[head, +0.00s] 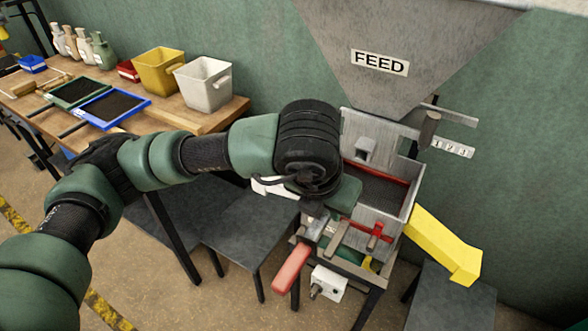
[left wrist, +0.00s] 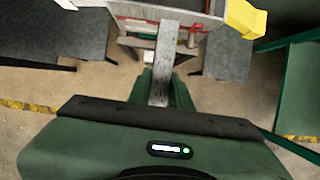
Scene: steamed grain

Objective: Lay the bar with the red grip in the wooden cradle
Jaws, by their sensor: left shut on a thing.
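My left gripper (head: 324,205) is at the front left of the feed machine, partly hidden behind my own wrist. In the left wrist view its green fingers (left wrist: 161,88) are shut on a flat grey metal bar (left wrist: 168,42), which extends toward the machine. The red grip (head: 292,268) shows in the head view below the gripper, sticking out at the machine's front left; the left wrist view does not show it. A low light-wood piece (head: 47,82) on the far left table looks like the wooden cradle, and no bar is seen on it. My right gripper is not in view.
A grey hopper marked FEED (head: 380,62) hangs above the open metal box (head: 408,200). A yellow chute (head: 443,245) juts right, and a white switch box (head: 328,284) sits below. The wooden table (head: 205,122) holds blue and green trays, bins and bottles.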

